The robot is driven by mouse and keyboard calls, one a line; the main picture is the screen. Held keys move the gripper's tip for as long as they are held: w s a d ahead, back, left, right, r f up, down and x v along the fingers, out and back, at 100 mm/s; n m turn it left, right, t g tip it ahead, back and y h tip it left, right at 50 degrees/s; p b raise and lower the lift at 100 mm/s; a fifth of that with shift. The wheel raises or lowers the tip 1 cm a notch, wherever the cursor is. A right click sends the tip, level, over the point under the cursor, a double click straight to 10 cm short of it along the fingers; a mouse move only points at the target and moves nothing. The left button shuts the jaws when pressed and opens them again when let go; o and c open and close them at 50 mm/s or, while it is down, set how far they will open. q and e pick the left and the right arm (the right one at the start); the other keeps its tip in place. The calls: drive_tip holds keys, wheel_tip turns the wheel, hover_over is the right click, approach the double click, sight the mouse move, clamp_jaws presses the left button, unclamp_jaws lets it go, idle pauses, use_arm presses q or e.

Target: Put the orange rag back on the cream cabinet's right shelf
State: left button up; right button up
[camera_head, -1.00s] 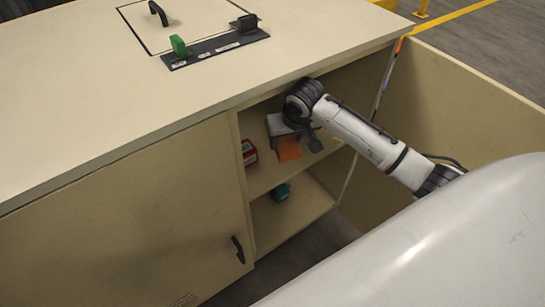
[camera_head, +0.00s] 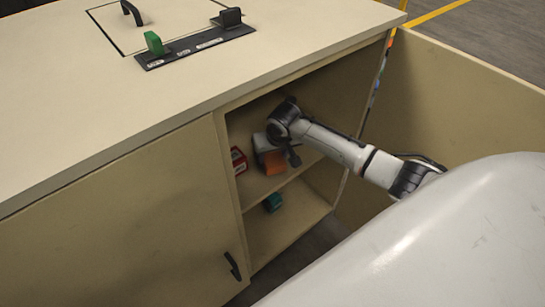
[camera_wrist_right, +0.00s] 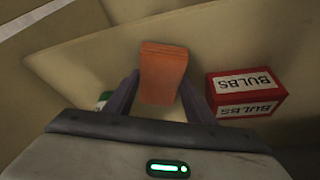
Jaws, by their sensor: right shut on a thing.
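The cream cabinet (camera_head: 120,210) stands with its right bay open. Inside that bay is the right shelf (camera_head: 256,191). My right gripper (camera_head: 272,153) is inside the bay, above the shelf. It is shut on the orange rag (camera_head: 273,163), a folded block. In the right wrist view the rag (camera_wrist_right: 162,72) sits between the two fingers (camera_wrist_right: 160,100) and sticks out beyond them. I cannot tell whether the rag touches the shelf. My left gripper is not in view.
A red box marked BULBS (camera_head: 238,160) stands on the shelf left of the rag; it also shows in the wrist view (camera_wrist_right: 245,93). A teal object (camera_head: 273,202) lies in the compartment below. The open door (camera_head: 460,110) is at the right. The closed left door has a black handle (camera_head: 232,266).

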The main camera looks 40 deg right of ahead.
drive_tip(key=shift+f, duration=0.25)
drive_tip(key=o, duration=0.9)
drive_tip(key=shift+o, duration=0.2)
use_arm(q)
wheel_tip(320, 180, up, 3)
drive_tip(key=p, duration=0.4)
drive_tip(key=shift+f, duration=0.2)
use_arm(e)
drive_tip(key=v, duration=1.2)
drive_tip(key=shift+r, duration=0.1)
